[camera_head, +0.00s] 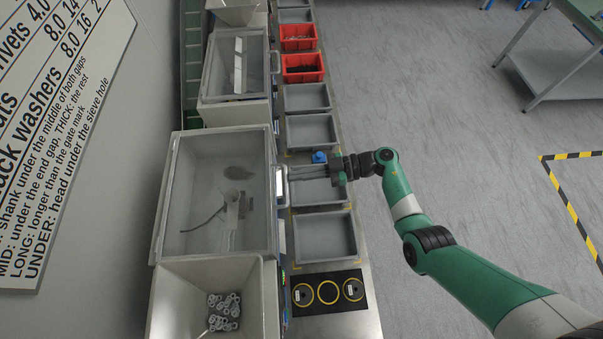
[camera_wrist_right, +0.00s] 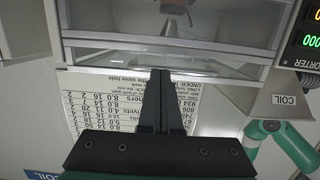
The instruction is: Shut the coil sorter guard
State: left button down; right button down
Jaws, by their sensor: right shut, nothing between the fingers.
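The coil sorter's clear guard (camera_head: 178,200) is a box-like cover with pale edges over the large grey machine at left. I cannot tell for sure whether it is fully shut. In the right wrist view its clear panel and pale edge (camera_wrist_right: 100,73) stretch across the top, and a COIL label (camera_wrist_right: 290,100) shows at the right. My right gripper (camera_head: 290,174) is shut and empty, level with the guard's right side and above the grey bins. Its closed fingers (camera_wrist_right: 158,75) point at the guard's edge; I cannot tell whether they touch. My left gripper is not in view.
Grey bins (camera_head: 326,259) and red bins (camera_head: 302,79) line the bench beside the machines. A blue knob-like part (camera_head: 319,157) is close to my right gripper. A hopper with metal parts (camera_head: 223,312) is at the front.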

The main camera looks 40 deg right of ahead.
jog(key=r+p+v, duration=0.3)
jog(key=p+v, duration=0.1)
jog(key=v, duration=0.9)
jog(key=shift+w+a, duration=0.15)
jog(key=shift+a, duration=0.1)
